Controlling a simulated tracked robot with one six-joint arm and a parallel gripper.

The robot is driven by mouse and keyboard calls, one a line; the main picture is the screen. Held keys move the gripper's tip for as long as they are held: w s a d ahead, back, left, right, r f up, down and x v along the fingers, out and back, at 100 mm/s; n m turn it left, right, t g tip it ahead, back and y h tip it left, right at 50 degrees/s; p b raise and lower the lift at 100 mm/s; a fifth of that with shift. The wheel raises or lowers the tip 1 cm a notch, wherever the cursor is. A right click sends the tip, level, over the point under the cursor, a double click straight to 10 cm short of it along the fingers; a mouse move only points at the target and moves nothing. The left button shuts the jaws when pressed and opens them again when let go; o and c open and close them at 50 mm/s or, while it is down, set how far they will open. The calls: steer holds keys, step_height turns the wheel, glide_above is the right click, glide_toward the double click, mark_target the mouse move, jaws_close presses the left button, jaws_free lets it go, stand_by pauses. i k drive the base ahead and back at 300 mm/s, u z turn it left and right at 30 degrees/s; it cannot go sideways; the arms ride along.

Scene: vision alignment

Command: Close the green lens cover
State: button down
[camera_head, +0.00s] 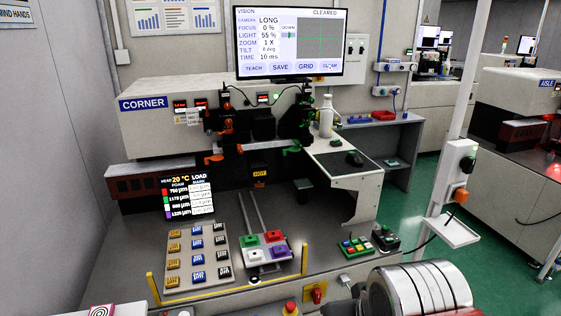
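A small green piece (291,150) shows at the lower end of the right-hand dark camera assembly (291,122), under the machine labelled CORNER. It looks like the green lens cover, but it is too small to tell whether it is open or shut. Orange pieces (214,158) sit at similar height on the left-hand assembly. A large banded metal cylinder at the bottom right looks like part of my arm. My gripper's fingers are not visible, and nothing of mine touches the green piece.
The monitor (290,43) reads CLEARED, camera LONG. A white bottle (326,117) stands on the side shelf (346,166), right of the green piece. A button panel (198,257) and a tray of coloured blocks (267,257) lie in front. A yellow rail (228,289) edges the bench.

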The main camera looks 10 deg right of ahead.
mark_target(295, 149)
steer(key=u, duration=0.3)
steer(key=i, duration=1.15)
steer(key=u, duration=0.05)
